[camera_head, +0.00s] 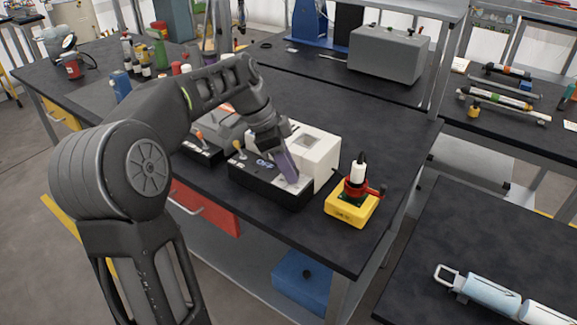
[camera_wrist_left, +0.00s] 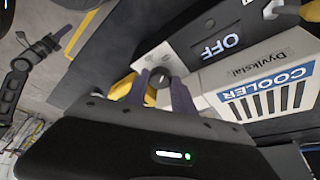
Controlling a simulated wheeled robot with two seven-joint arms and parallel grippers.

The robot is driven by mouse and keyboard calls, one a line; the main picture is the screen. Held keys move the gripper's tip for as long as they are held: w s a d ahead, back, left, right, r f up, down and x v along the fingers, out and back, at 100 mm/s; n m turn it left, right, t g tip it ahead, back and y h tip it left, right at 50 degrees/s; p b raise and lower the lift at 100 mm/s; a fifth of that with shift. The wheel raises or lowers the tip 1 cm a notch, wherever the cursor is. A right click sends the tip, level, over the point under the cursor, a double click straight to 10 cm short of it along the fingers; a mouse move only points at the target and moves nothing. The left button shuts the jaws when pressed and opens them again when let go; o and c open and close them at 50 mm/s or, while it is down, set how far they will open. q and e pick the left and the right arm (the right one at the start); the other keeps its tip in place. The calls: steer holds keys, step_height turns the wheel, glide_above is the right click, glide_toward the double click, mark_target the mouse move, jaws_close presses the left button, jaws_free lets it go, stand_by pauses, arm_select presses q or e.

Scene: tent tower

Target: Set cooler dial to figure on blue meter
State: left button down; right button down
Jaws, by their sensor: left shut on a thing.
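The cooler (camera_head: 313,150) is a white box with a black front base on the dark bench. In the left wrist view its side (camera_wrist_left: 255,85) carries a blue COOLER label, and its display (camera_wrist_left: 220,46) reads OFF, upside down. My left gripper (camera_head: 287,168) reaches down to the cooler's front panel. In the left wrist view its two purple fingers (camera_wrist_left: 160,88) are shut on the small dark dial (camera_wrist_left: 159,80). The dial's marks cannot be read. I cannot make out a blue meter. My right gripper (camera_wrist_left: 76,32) shows at the upper left of the wrist view, its opening unclear.
A yellow box (camera_head: 350,210) with a red and black fitting stands right of the cooler, near the bench edge. Another device (camera_head: 205,150) stands close on the left.

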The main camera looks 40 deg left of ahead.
arm_select(q)
steer(key=shift+a, duration=0.1)
stand_by(0.4)
steer(key=c, duration=1.3)
jaws_free()
steer(key=shift+c, duration=0.2)
steer(key=v, duration=0.4)
steer(key=shift+a+r, duration=0.1)
steer(key=shift+r, duration=0.15)
steer(key=p+v, duration=0.2)
steer(key=v, duration=0.1)
steer(key=shift+r, duration=0.1)
